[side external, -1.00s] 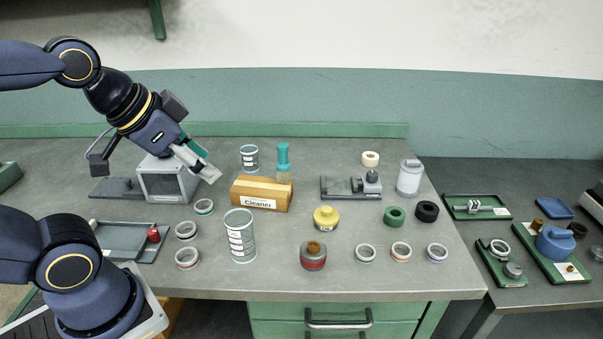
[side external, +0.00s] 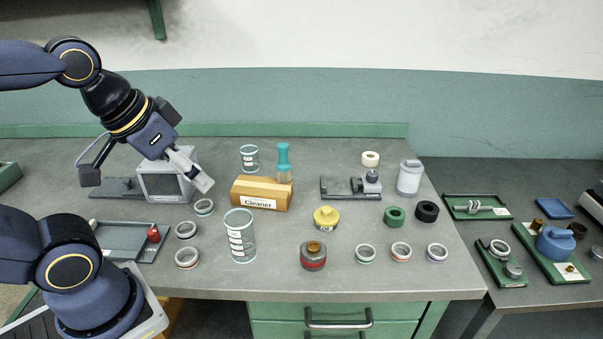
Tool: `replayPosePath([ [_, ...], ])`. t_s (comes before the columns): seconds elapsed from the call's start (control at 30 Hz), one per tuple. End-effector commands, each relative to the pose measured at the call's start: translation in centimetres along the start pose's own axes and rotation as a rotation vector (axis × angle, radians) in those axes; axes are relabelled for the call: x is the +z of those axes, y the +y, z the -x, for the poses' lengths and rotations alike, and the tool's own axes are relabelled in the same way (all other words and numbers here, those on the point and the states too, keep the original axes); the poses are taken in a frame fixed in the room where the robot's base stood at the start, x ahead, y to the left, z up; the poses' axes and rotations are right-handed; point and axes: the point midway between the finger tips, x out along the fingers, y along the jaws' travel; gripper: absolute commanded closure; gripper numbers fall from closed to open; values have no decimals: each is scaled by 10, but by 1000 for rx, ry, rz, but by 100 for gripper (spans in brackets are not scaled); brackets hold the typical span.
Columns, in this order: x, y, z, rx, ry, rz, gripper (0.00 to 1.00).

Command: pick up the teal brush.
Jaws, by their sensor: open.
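The teal brush (side external: 283,158) stands upright, handle up, at the back of the wooden block labelled "Cleaner" (side external: 262,194). Its pale bristle end is partly hidden by the block. My gripper (side external: 203,182) is open and empty. It hangs in the air to the left of the brush, tilted down to the right, in front of the grey box-shaped device (side external: 167,182). It is apart from the brush and the block.
A clear labelled jar (side external: 249,157) stands just left of the brush, and a larger one (side external: 240,236) stands in front. Several rings, a yellow-topped pot (side external: 326,218) and a small grinder fixture (side external: 350,187) lie around. Bare bench lies right of the brush.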

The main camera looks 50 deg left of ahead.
Motion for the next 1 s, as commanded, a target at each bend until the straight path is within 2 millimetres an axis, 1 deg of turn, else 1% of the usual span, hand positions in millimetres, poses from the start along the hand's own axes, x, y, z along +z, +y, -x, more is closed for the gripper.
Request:
replayPosePath([
  [0.17,-1,0,0,0,6,0,42],
  [0.27,-17,0,1,-1,77,-1,42],
  [0.37,-56,-1,7,-6,259,-7,42],
  [0.4,-76,-2,13,-9,357,-11,42],
  [0.47,-109,-2,19,-13,495,-17,42],
  [0.5,-130,-4,21,-18,583,-19,42],
  [0.6,-178,-9,23,-34,776,-23,42],
  [0.67,-202,-13,21,-45,879,-27,42],
  [0.7,-216,-17,18,-52,942,-28,42],
  [0.77,-234,-22,11,-63,1031,-30,42],
  [0.83,-248,-30,-1,-75,1124,-32,42],
  [0.9,-257,-40,-18,-88,1206,-30,42],
  [0.97,-258,-49,-35,-98,1263,-26,42],
  [1.0,-256,-55,-48,-104,1293,-22,42],
])
